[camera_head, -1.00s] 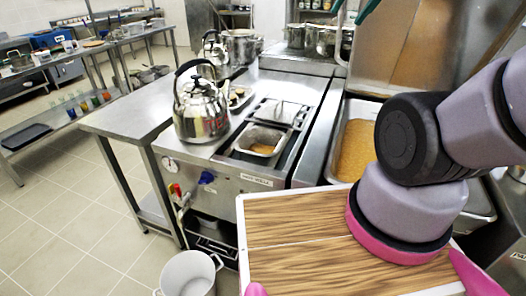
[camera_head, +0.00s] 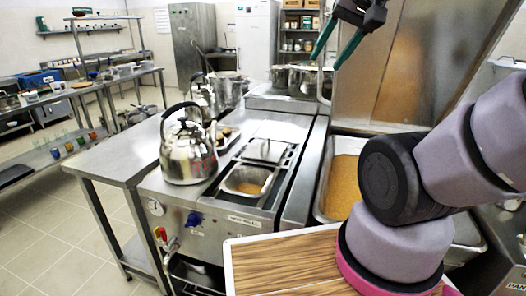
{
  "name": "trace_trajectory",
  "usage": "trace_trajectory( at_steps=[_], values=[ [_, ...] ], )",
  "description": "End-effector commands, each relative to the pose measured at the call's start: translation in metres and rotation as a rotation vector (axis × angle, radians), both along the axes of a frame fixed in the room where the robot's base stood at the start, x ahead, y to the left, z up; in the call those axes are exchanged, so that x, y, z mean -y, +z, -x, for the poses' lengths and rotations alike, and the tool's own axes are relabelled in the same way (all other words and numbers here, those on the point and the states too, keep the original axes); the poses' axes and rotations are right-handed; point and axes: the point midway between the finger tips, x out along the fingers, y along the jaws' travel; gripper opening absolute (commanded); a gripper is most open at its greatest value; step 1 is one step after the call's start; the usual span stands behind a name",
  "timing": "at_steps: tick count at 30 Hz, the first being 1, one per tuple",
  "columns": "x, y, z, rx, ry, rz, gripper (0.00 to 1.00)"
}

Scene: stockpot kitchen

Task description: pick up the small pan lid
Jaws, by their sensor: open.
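A flat metal lid (camera_head: 264,150) with an upright handle lies on the steel cooker unit, just behind a small open rectangular pan (camera_head: 247,180). It looks like the small pan lid, but I cannot be sure. My gripper (camera_head: 336,43) hangs at the top of the view, its two teal fingers pointing down and spread apart. It is open with nothing between the fingers. It appears above and to the right of the lid, clear of it.
A large kettle (camera_head: 188,150) stands left of the pan. A basin with orange-brown contents (camera_head: 343,188) lies to the right. A steel side table (camera_head: 110,158) has a bare top.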

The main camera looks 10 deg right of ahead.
Motion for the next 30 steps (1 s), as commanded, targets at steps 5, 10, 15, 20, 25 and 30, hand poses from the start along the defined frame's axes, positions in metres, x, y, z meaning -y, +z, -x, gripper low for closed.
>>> trace_trajectory(
  at_steps=[5,10,15,20,25,30],
  values=[
    [0.000,0.000,-0.003,-0.003,0.002,-0.002,0.22],
    [-0.006,0.001,-0.035,-0.045,0.016,-0.027,0.22],
    [-0.013,-0.007,-0.098,-0.112,0.039,-0.078,0.22],
    [-0.018,-0.029,-0.161,-0.167,0.053,-0.131,0.22],
    [-0.018,-0.068,-0.227,-0.219,0.058,-0.188,0.22],
    [-0.015,-0.124,-0.289,-0.267,0.051,-0.248,0.22]
  ],
)
